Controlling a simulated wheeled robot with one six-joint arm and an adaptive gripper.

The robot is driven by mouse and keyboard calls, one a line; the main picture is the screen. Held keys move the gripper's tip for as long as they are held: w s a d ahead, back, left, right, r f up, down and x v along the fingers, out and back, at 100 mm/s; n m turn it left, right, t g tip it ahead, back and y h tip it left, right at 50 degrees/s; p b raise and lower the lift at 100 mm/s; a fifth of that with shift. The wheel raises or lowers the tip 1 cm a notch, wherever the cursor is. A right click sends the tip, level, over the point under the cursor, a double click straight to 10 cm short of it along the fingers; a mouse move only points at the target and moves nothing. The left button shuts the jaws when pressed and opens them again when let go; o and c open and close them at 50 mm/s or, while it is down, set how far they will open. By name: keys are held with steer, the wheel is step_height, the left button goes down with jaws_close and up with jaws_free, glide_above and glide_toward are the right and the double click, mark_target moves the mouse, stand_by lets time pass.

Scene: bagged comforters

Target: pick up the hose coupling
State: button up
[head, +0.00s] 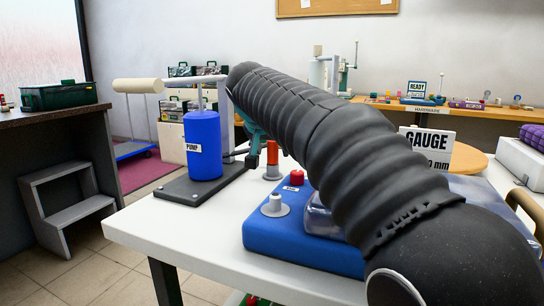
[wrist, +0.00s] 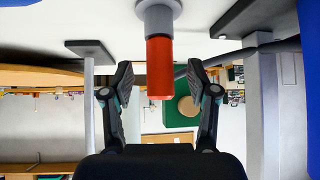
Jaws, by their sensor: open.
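The hose coupling (head: 272,154), as I take it, is an upright orange-red cylinder on a round grey base, standing on the white table beside the pump. In the wrist view, which appears upside down, the coupling (wrist: 160,68) shows between the two fingers with its free end toward me. My gripper (wrist: 160,80) is open, with one finger on each side and visible gaps to the cylinder. In the head view my gripper (head: 254,150) is just left of the coupling, partly hidden behind my dark arm.
A blue pump (head: 203,150) on a dark base (head: 180,190) stands left of the coupling. A blue block (head: 290,245) with a grey fitting (head: 275,203) and red knob (head: 297,177) is in front. A GAUGE sign (head: 427,145) stands right. The table's front left (head: 180,232) is clear.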

steer(key=x, duration=0.2)
steer(key=shift+w+f, duration=0.15)
steer(key=shift+f, duration=0.1)
jaws_close()
steer(key=shift+r, duration=0.15)
